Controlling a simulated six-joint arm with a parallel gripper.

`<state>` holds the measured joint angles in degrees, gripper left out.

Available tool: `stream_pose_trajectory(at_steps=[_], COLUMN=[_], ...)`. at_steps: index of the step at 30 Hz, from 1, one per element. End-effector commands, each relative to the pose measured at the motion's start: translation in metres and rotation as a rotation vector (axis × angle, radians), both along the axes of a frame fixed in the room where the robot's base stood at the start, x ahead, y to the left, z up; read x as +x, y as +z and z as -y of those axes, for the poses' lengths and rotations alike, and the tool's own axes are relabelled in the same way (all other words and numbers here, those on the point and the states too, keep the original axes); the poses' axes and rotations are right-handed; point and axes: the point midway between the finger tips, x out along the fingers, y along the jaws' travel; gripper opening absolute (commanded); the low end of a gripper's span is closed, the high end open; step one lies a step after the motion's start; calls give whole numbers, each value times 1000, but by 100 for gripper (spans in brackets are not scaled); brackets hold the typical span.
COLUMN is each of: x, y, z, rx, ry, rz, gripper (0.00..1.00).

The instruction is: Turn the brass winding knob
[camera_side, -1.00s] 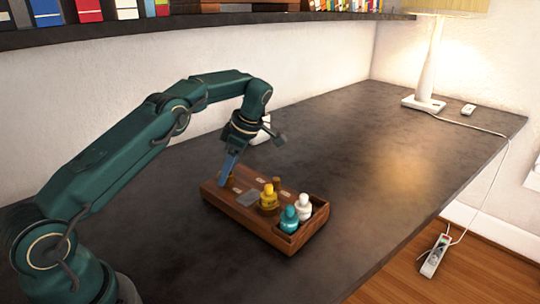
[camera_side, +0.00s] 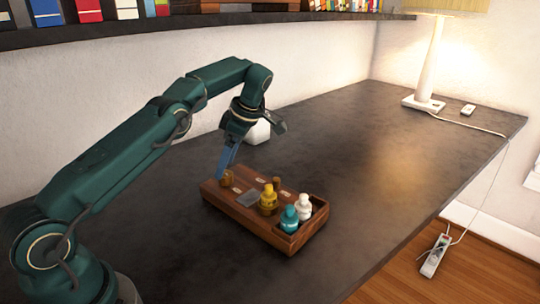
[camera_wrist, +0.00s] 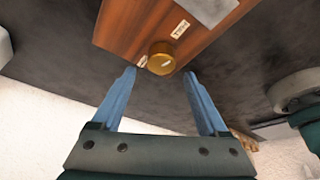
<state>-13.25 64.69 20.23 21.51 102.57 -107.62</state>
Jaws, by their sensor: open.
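In the side view the knob (camera_side: 227,179) stands at the box's left end. My gripper (camera_wrist: 160,73) is open, with blue fingers. In the wrist view the knob appears centred just beyond the gap between the fingertips, with nothing held. In the side view my gripper (camera_side: 221,174) points down beside and slightly above the knob; I cannot tell whether a finger touches it.
A white object (camera_side: 258,132) stands behind my wrist. A lamp (camera_side: 430,70) stands far right. The dark desk (camera_side: 390,150) is mostly clear.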

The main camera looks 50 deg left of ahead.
Motion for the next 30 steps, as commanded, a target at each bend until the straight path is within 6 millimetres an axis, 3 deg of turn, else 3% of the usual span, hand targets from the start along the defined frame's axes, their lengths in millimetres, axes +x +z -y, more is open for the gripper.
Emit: stream_pose_trajectory(at_steps=[20, 30], x=[-9, -27], y=[21, 34], z=[-8, -22], rx=[0, 0], ry=[0, 4], rz=[-1, 1], gripper=[77, 77])
